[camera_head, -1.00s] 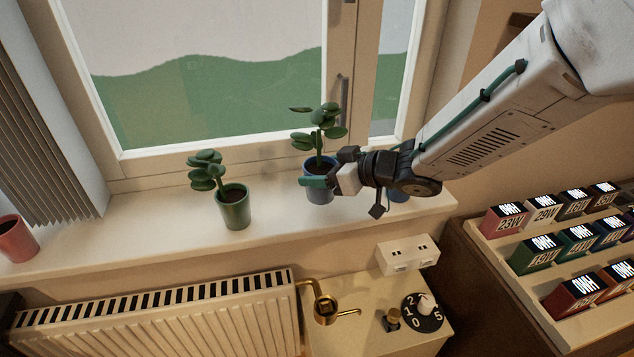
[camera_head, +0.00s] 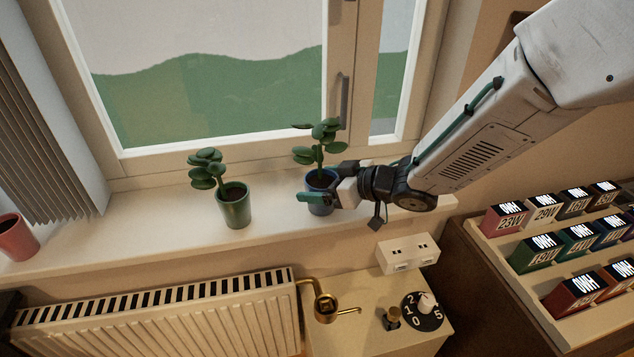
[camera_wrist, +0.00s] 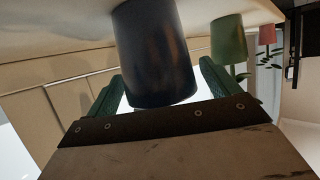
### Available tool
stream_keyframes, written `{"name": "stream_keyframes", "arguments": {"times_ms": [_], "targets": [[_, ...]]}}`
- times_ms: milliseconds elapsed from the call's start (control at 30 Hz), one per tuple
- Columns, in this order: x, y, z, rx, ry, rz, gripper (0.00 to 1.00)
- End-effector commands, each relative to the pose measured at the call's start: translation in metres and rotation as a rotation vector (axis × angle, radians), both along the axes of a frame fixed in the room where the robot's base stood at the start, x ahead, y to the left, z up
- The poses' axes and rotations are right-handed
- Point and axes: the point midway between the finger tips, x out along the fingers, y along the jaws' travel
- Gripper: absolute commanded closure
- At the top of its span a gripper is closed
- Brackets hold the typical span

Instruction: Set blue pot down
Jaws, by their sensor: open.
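The blue pot (camera_head: 321,207) holds a leafy green plant (camera_head: 318,145) and stands upright on the white window sill (camera_head: 277,219), just in front of the window frame. My gripper (camera_head: 325,190) reaches in from the right at the pot's height, with one green finger across the pot's front. In the wrist view, which is upside down, the dark blue pot (camera_wrist: 158,55) lies between the two open fingers of my gripper (camera_wrist: 160,72). A small gap shows on the left finger's side. The pot's right side is partly hidden in the head view.
A green pot with a plant (camera_head: 234,211) stands left of the blue pot. A pink pot (camera_head: 16,238) is at the sill's far left. The window (camera_head: 210,90) rises behind. Below are a radiator (camera_head: 160,318) and a dial (camera_head: 422,311); labelled boxes (camera_head: 541,252) are at right.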

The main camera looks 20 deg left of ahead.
Motion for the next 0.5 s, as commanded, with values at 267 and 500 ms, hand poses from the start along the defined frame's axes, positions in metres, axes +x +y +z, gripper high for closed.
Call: {"name": "stream_keyframes", "arguments": {"times_ms": [267, 500], "targets": [[-0.008, -0.038, 0.019, 0.003, -0.002, -0.004, 0.12], [-0.019, -0.083, 0.037, 0.001, -0.003, -0.003, 0.12]]}}
